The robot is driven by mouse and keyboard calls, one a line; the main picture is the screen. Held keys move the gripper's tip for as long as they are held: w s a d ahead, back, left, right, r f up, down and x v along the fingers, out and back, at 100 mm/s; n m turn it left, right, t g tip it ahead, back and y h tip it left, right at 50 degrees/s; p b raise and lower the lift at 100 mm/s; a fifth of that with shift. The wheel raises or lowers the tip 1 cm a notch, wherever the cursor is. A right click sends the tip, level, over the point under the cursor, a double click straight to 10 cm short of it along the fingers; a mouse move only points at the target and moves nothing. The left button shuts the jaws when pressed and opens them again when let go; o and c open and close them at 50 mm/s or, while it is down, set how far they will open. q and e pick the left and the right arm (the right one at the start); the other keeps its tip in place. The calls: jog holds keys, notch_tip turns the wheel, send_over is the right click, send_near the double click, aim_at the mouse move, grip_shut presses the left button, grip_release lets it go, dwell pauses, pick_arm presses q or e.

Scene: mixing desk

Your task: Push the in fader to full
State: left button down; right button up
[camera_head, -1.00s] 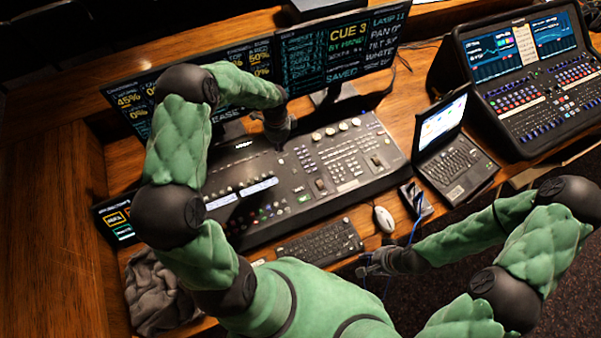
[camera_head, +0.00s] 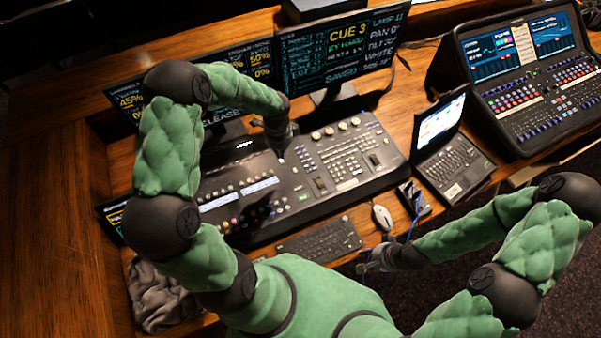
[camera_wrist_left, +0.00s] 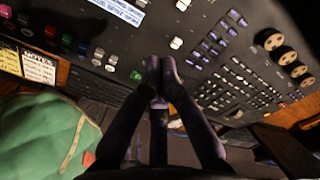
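The dark desk console (camera_head: 365,186) lies in the middle of the head view, with buttons, knobs and pale fader caps. My left gripper (camera_head: 280,156) reaches over its middle, fingers pointing down. In the left wrist view my left gripper (camera_wrist_left: 160,65) has its two fingertips together, with nothing seen between them. A pale fader cap (camera_wrist_left: 176,43) lies just beyond the tips, and another cap (camera_wrist_left: 183,5) lies farther up. Labels are unreadable, so I cannot tell which is the in fader, nor whether the tips touch the panel. My right gripper (camera_head: 372,264) is low, near the mouse; its fingers are unclear.
Monitors (camera_head: 335,55) stand behind the console. A laptop (camera_head: 450,150) and a second console (camera_head: 525,75) are on the right. A keyboard (camera_head: 320,241) and mouse (camera_head: 382,217) lie in front. A grey cloth (camera_head: 160,295) is at front left.

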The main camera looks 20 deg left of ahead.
pick_arm(q)
jog(key=s+d+r, duration=0.1)
jog(key=s+d, duration=0.3)
jog(key=s, duration=0.2)
dwell(0.6)
